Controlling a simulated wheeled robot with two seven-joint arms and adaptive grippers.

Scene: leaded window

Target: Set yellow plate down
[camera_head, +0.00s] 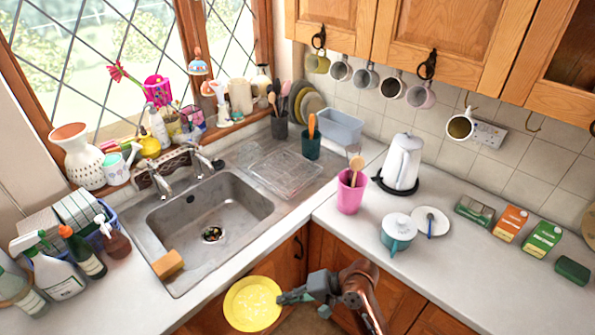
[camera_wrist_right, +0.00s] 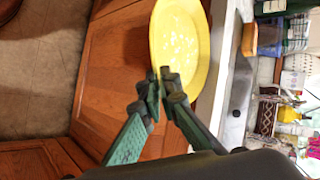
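The yellow plate (camera_head: 252,305) is in front of the counter's front edge, at the bottom middle of the head view, over the wooden cabinet doors. My right gripper (camera_head: 284,298) is at the plate's right rim and appears shut on it. In the right wrist view the yellow plate (camera_wrist_right: 180,38) stands out beyond the fingertips, and both fingers of the right gripper (camera_wrist_right: 160,80) close on its near rim. My left gripper is not in view.
The sink (camera_head: 210,222) is left of centre, with an orange sponge (camera_head: 168,264) on its front rim. Spray bottles (camera_head: 57,275) crowd the left counter.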

